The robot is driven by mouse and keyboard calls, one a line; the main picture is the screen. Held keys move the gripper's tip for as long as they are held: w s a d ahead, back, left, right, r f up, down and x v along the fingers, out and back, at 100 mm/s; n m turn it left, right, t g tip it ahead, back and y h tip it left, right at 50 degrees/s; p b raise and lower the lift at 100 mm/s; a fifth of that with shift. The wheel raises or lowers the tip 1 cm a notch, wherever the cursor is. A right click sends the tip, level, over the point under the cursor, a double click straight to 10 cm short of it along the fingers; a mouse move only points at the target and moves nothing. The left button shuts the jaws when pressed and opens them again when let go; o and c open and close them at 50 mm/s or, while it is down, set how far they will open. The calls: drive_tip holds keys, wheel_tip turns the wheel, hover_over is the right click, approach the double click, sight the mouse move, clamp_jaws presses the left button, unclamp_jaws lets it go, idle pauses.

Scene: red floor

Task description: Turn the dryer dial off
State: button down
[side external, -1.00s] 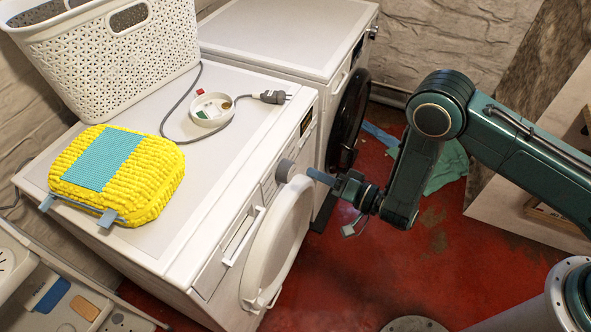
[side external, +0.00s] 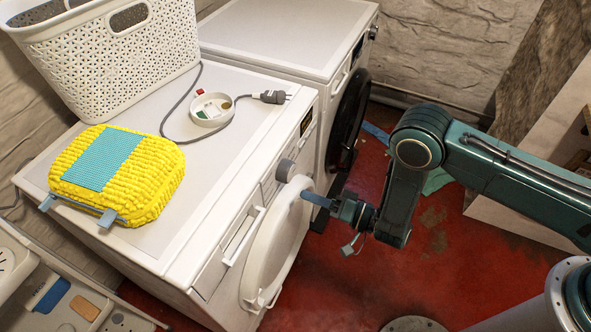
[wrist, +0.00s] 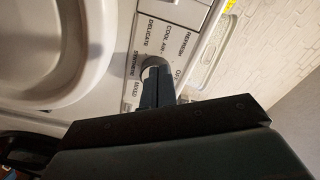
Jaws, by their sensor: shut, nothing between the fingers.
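The dryer (side external: 195,265) is the white front-loading machine in the side external view. Its grey dial (side external: 285,170) sticks out of the front panel above the round white door (side external: 275,245). My gripper (side external: 304,195) is shut and empty, its tips just below and right of the dial in that view. In the wrist view, my gripper's fingers (wrist: 157,88) overlap the dial (wrist: 152,63) and hide most of it. Labels around it read MIXED, SYNTHETIC, DELICATE, COOL AIR, REFRESH and OFF. The dial's pointer is hidden, and I cannot tell whether the fingers touch it.
On the dryer top are a white basket (side external: 110,60), a yellow sponge-like bundle (side external: 115,175), a small white dish (side external: 211,110) and a plugged cable (side external: 270,97). A second white machine (side external: 290,35) stands behind. Red floor is open below my arm.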

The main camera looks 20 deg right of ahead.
sight(286, 172)
drive_tip(key=shift+x, duration=2.7)
drive_tip(key=shift+w+d, duration=0.1)
drive_tip(key=shift+w, duration=0.1)
drive_tip(key=shift+w+d+f, duration=0.15)
drive_tip(key=shift+f, duration=0.3)
drive_tip(key=shift+w+d+f, duration=0.15)
drive_tip(key=shift+f, duration=0.3)
drive_tip(key=shift+w+d+f, duration=0.3)
drive_tip(key=shift+w+f, duration=0.05)
drive_tip(key=shift+w, duration=0.05)
drive_tip(key=shift+f, duration=0.1)
idle(0.4)
drive_tip(key=shift+s+a+f, duration=0.2)
drive_tip(key=shift+s+f, duration=0.05)
drive_tip(key=shift+f, duration=0.05)
drive_tip(key=shift+s, duration=0.15)
